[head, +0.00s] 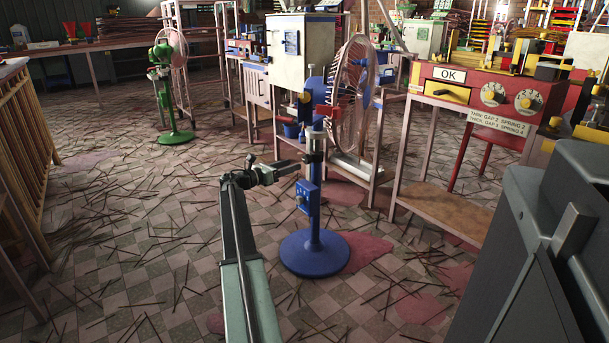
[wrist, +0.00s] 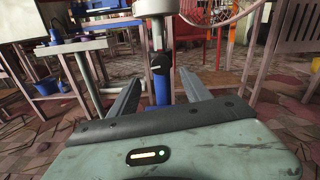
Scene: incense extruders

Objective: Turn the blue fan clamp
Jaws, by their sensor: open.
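The blue fan stands upright on a round blue base (head: 314,252), with a control box (head: 307,197) on its pole and a large wire-caged head (head: 354,90) above. A dark clamp (head: 315,152) sits high on the pole, below a pale grey section. My gripper (head: 303,160) is beside the pole at clamp height, partly hard to make out there. In the wrist view my gripper (wrist: 160,72) is open. The clamp's black knob (wrist: 160,63) shows between the fingers, apart from both, with the blue pole (wrist: 161,90) below it. Whether the knob lies within finger reach is unclear.
A green fan (head: 173,95) stands at the back left. A red machine (head: 485,93) with an OK sign stands on a table to the right. A pale cabinet (head: 300,50) is behind the blue fan. Thin sticks litter the tiled floor, which is open at left.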

